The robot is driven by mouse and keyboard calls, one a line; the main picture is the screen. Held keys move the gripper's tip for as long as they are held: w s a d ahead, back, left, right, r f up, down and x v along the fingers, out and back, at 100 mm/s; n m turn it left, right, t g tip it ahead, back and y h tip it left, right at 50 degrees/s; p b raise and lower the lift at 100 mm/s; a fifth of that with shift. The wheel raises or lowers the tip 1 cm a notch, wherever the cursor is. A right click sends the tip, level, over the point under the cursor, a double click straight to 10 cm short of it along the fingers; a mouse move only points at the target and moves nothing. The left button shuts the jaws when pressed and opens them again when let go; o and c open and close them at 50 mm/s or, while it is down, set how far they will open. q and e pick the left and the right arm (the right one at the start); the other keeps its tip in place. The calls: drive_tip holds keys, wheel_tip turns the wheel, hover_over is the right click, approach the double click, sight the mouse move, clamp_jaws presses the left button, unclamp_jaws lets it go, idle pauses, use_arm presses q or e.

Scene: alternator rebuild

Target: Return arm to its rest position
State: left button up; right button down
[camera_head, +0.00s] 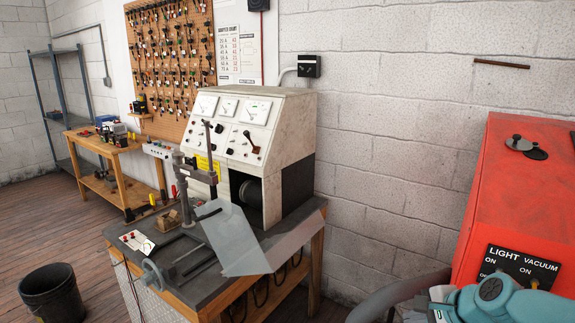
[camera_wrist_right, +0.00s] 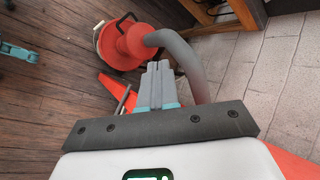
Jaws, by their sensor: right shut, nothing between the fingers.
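My right gripper (camera_wrist_right: 158,68) shows in the right wrist view with its two grey fingers together and nothing between them. It points out over the wooden floor, and its fingertips appear in front of a red vacuum-like canister and its grey hose. In the head view, my teal right arm (camera_head: 500,300) comes in at the bottom right corner, in front of the red cabinet. My left gripper is in neither view.
The red cabinet (camera_head: 525,190) with a LIGHT and VACUUM panel (camera_head: 515,268) stands close at the right. A test bench (camera_head: 250,250) stands at centre. The red canister (camera_wrist_right: 122,45) and grey hose (camera_wrist_right: 185,55) are near the gripper. A black bin (camera_head: 53,293) stands at left.

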drive_tip(key=s+a+f+n+g, duration=0.1)
drive_tip(key=s+a+f+g, duration=0.15)
drive_tip(key=f, duration=0.45)
drive_tip(key=s+a+f+n+g, duration=0.1)
drive_tip(key=s+a+f, duration=0.15)
drive_tip(key=f, duration=0.45)
drive_tip(key=s+a+f+n+g, duration=0.1)
drive_tip(key=s+a+f+n, duration=0.4)
drive_tip(key=s+f, duration=0.4)
drive_tip(key=s+a+f+n+g, duration=0.2)
drive_tip(key=s+a+f+n, duration=0.2)
drive_tip(key=s+f+n, duration=0.3)
drive_tip(key=s+f, duration=0.3)
drive_tip(key=s, duration=0.2)
drive_tip(key=shift+s+a, duration=0.15)
drive_tip(key=shift+a, duration=0.25)
